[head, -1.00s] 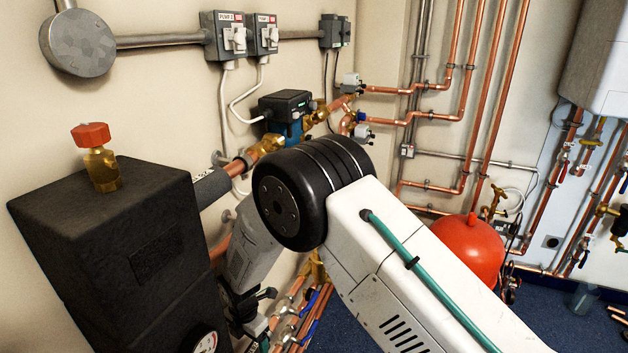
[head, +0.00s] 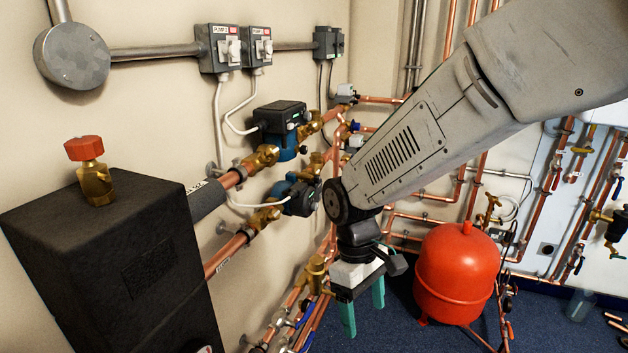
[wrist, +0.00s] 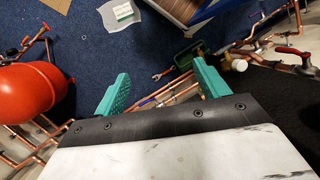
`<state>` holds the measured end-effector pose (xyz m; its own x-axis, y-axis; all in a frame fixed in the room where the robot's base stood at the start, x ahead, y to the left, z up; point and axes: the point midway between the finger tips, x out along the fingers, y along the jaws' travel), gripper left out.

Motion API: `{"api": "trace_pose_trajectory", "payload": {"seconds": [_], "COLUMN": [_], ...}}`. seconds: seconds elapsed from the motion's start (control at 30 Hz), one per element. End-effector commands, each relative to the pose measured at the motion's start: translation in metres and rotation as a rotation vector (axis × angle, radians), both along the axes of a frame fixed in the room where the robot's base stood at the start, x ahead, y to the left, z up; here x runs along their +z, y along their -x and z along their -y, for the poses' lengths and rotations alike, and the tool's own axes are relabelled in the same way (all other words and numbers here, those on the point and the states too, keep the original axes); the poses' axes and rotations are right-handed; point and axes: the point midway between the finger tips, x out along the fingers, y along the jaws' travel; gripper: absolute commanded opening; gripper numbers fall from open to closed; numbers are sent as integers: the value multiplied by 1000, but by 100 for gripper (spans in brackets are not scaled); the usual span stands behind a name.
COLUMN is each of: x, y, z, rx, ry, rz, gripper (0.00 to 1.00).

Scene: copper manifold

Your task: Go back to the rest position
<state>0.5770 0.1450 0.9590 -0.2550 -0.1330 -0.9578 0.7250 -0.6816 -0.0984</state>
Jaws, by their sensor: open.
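My gripper (head: 362,306) hangs below my arm in the head view, with its two teal fingers pointing down and apart. It is open and nothing shows between the fingers. In the wrist view, my gripper (wrist: 158,94) has its fingers spread above the floor and some copper pipes. It is in front of the pipework, left of the red expansion vessel (head: 459,272), and touches nothing that I can see. My arm hides part of the back wall pipes.
A black insulated block (head: 110,270) with a red-capped brass valve (head: 90,172) stands at the left. Two pumps (head: 283,128) sit on the wall pipes. Low copper pipes run under my gripper. Blue carpet (head: 390,330) lies around the vessel. A wrench (wrist: 162,75) lies on the floor.

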Motion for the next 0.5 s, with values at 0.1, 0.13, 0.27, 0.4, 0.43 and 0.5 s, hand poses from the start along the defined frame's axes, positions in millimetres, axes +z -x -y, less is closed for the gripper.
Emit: {"api": "trace_pose_trajectory", "payload": {"seconds": [0.1,0.13,0.27,0.4,0.43,0.5], "x": [39,46,75,96,100,108], "y": [25,32,64,99,106,122], "z": [40,50,86,119,125,138], "rx": [-186,-231,-407,-570,-598,-657], "ry": [15,20,28,24,20,7], "rz": [44,52,99,154,169,206], "gripper": [74,74,74,74,74,74]}}
